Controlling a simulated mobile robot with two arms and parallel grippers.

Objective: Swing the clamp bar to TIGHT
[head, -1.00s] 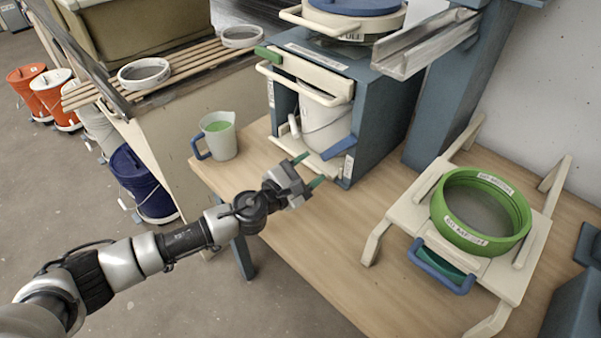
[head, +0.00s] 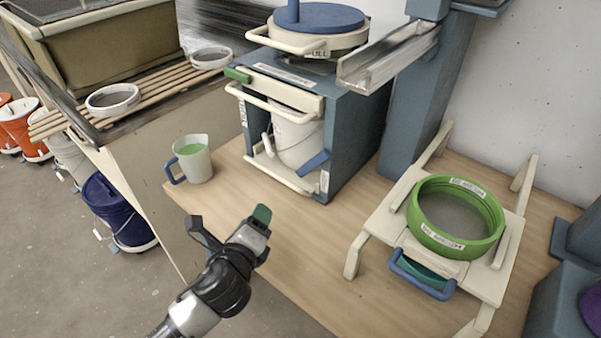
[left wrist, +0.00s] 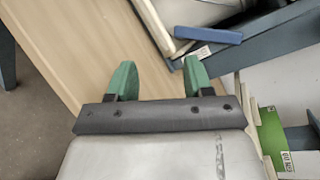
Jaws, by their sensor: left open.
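A blue-grey cabinet (head: 355,135) stands on the wooden bench with a white bucket (head: 297,138) inside. Across its upper front is a cream bar (head: 285,88) with a green end (head: 238,75); this may be the clamp bar. A cream handle (head: 270,107) sits just below it. A blue lever (head: 313,162) is low at the front right and shows in the left wrist view (left wrist: 208,35). I cannot read a TIGHT mark. My left gripper (head: 230,222) is open and empty, in front of the bench edge, apart from the cabinet. Its green fingertips (left wrist: 158,75) are spread. My right gripper is out of view.
A jug of green liquid (head: 192,160) stands left of the cabinet. A green-ringed sieve (head: 455,240) rests on a cream stand (head: 400,222) to the right. A metal chute (head: 390,58) juts out at upper right. The bench (head: 290,245) is clear between gripper and stand.

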